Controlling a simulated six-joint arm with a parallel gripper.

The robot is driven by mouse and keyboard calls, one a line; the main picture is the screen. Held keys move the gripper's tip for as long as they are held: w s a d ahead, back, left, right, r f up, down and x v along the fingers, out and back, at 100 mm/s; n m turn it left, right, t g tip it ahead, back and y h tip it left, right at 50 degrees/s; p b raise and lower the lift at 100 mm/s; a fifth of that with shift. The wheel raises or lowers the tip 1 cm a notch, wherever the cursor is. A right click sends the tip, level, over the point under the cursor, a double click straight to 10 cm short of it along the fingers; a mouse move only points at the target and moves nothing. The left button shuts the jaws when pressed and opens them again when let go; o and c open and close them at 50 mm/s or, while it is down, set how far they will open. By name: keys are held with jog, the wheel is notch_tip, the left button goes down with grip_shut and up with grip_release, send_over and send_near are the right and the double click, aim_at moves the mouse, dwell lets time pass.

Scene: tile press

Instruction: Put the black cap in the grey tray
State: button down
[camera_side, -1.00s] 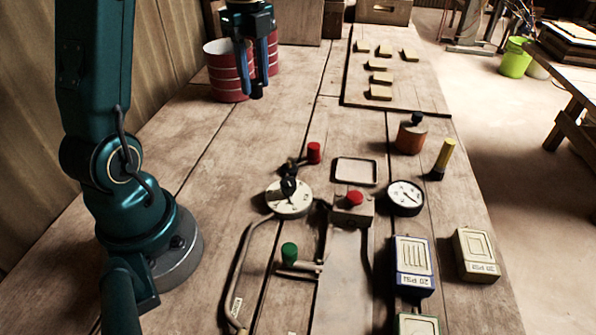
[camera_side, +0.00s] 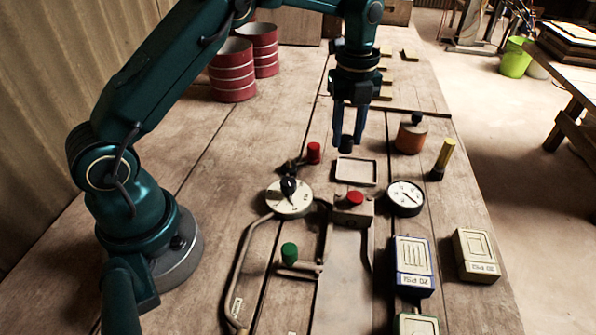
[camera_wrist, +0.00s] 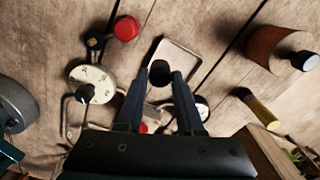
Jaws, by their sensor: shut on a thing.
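The black cap (camera_side: 346,143) is held between the fingertips of my gripper (camera_side: 350,138), above the table. It also shows in the wrist view (camera_wrist: 160,73), between the two fingers of my gripper (camera_wrist: 160,82). The grey tray (camera_side: 357,172) is a shallow, rimmed square on the table, empty as far as I can see. In the side view the cap is just above the tray's far edge. In the wrist view the cap overlaps the tray (camera_wrist: 183,52). The exact height above the tray is hard to tell.
A red knob (camera_side: 313,152) is left of the tray, and a red button (camera_side: 355,198) is in front. A gauge (camera_side: 405,198), an orange pot with a dark knob (camera_side: 410,138) and a yellow-handled tool (camera_side: 444,158) are right. Red striped cans (camera_side: 232,75) stand at back left.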

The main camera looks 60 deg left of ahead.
aim_at(351, 144)
jog(key=shift+w+d+f, duration=0.2)
jog(key=shift+d+f, duration=0.25)
jog(key=shift+f, duration=1.85)
jog(key=shift+f, duration=0.15)
jog(key=c, duration=0.5)
grip_release()
jog(key=shift+c, duration=0.2)
